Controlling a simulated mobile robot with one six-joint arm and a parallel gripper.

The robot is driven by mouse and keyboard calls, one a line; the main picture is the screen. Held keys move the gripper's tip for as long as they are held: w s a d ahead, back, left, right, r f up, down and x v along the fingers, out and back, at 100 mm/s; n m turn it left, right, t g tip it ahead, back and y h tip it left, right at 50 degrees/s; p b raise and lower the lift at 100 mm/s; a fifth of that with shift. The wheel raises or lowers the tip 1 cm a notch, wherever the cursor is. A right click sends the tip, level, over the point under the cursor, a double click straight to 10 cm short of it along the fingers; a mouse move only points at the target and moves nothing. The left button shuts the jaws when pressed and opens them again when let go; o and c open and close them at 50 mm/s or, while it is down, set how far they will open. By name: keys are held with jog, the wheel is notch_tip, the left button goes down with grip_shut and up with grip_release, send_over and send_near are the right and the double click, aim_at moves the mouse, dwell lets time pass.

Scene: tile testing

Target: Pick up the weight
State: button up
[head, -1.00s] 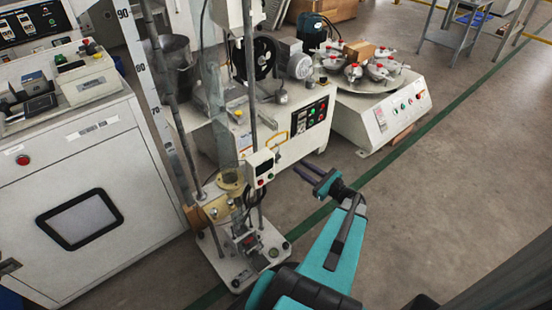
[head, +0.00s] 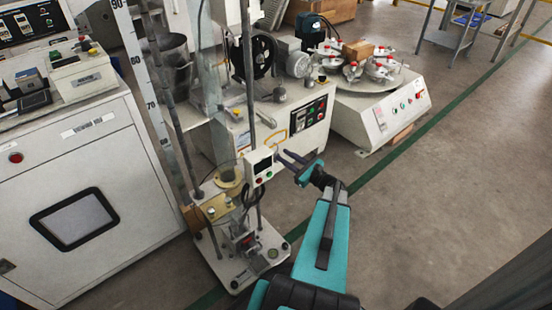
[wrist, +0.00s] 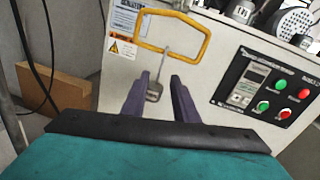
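My gripper (head: 284,156) is open and empty, in front of the cream machine (head: 310,115) with the control panel. In the wrist view its two purple fingers (wrist: 159,80) stand apart. Between and beyond them a small grey metal piece (wrist: 154,90) hangs on a thin hook below a yellow loop (wrist: 172,35) on the machine's front. A short grey cylinder with a knob (head: 280,93) stands on the machine's top. It seems to show at the upper edge of the wrist view (wrist: 241,10). I cannot tell for sure which of these is the weight.
A test stand with rods and a white base (head: 230,270) is just left of my arm. A white cabinet (head: 110,190) fills the left. A round-table machine (head: 385,115) stands at the back right. Floor (head: 450,200) on the right is clear.

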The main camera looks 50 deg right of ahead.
jog(key=shift+w+a+r+b, duration=0.15)
jog(key=shift+w+b, duration=1)
jog(key=shift+w, duration=1.45)
grip_shut()
jog(key=shift+r, duration=0.1)
